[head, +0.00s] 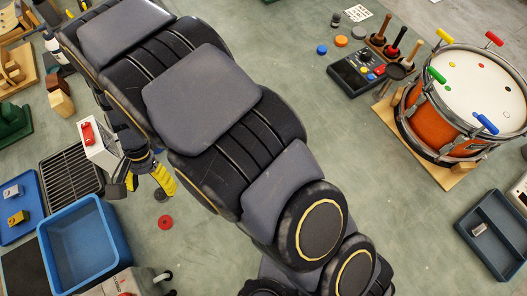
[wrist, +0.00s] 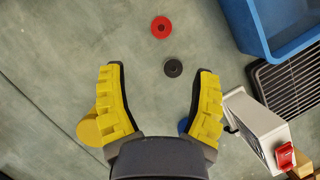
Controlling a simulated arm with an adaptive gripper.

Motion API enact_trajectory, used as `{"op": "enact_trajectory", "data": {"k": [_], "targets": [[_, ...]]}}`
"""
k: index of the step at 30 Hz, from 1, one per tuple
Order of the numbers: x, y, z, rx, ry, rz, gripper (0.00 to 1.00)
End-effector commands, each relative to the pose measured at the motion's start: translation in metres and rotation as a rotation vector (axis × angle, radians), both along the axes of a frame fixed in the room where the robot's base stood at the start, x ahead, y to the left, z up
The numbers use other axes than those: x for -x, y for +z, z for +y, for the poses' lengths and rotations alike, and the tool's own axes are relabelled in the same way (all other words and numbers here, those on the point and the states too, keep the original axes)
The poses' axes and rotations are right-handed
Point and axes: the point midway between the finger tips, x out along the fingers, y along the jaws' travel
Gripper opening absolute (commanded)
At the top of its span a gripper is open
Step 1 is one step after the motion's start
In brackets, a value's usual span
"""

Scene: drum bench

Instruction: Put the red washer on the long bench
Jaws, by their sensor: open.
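The red washer (head: 165,222) lies flat on the worn grey-green surface (head: 215,255), right of the blue bin. In the wrist view the red washer (wrist: 161,27) lies beyond my fingertips, with its centre hole showing. My gripper (wrist: 160,70) is open and empty, its yellow-padded fingers spread wide. A dark grey washer (wrist: 173,68) lies between the fingertips in the picture, nearer than the red one. In the head view my gripper (head: 143,184) is partly hidden by my arm. I cannot tell whether this surface is the long bench.
A blue bin (head: 45,243), a black rack (head: 72,168) and a white box with a red switch (wrist: 262,135) stand close by. A yellow round thing (wrist: 88,132) is partly hidden behind a finger. A drum (head: 440,120) and a grey tray (head: 470,225) are at the right.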

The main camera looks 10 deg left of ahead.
Motion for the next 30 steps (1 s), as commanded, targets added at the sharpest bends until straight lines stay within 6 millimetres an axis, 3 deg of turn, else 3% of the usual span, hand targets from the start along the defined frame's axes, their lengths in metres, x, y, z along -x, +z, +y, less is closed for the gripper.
{"op": "enact_trajectory", "data": {"k": [5,9,14,18,22,25,29,30], "targets": [[-0.038,0.038,-0.035,-0.036,-0.016,-0.023,0.63],[-0.077,0.087,-0.099,-0.075,-0.029,-0.068,0.63],[-0.094,0.133,-0.183,-0.092,-0.043,-0.127,0.63],[-0.082,0.161,-0.255,-0.083,-0.06,-0.172,0.63],[-0.057,0.177,-0.31,-0.061,-0.081,-0.211,0.63],[-0.035,0.183,-0.339,-0.041,-0.095,-0.228,0.63],[-0.013,0.185,-0.36,-0.021,-0.106,-0.237,0.63],[-0.009,0.185,-0.363,-0.017,-0.107,-0.237,0.71]]}}
